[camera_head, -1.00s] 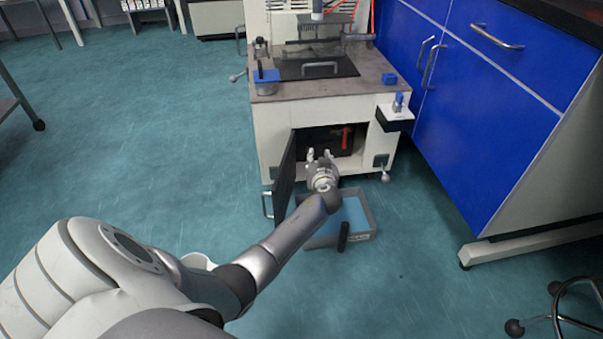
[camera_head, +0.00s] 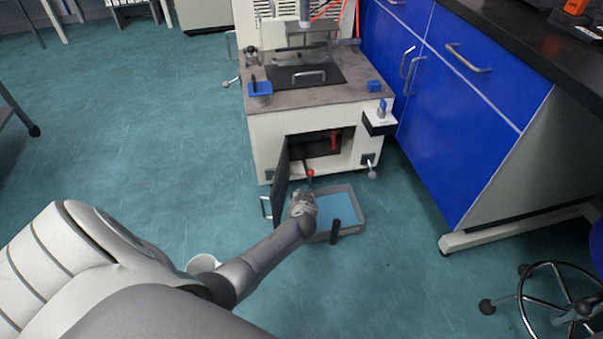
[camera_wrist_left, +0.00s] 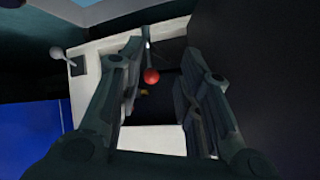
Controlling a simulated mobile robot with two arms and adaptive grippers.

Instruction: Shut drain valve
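The valve lever with a red ball knob (camera_head: 310,173) stands out at the open lower compartment of the machine (camera_head: 325,110). The red knob also shows in the left wrist view (camera_wrist_left: 151,76), in the gap between my fingers and beyond them. My left gripper (camera_head: 304,193) is low in front of the compartment, just below the knob in the head view. In the left wrist view its two fingers (camera_wrist_left: 168,60) are spread apart with nothing clasped. The valve body is hard to make out in the dark. My right gripper is not in view.
The dark compartment door (camera_head: 281,182) hangs open to the left of the gripper. A grey tray (camera_head: 352,222) with blue inside lies on the floor to the right. A blue cabinet (camera_head: 470,120) stands at the right.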

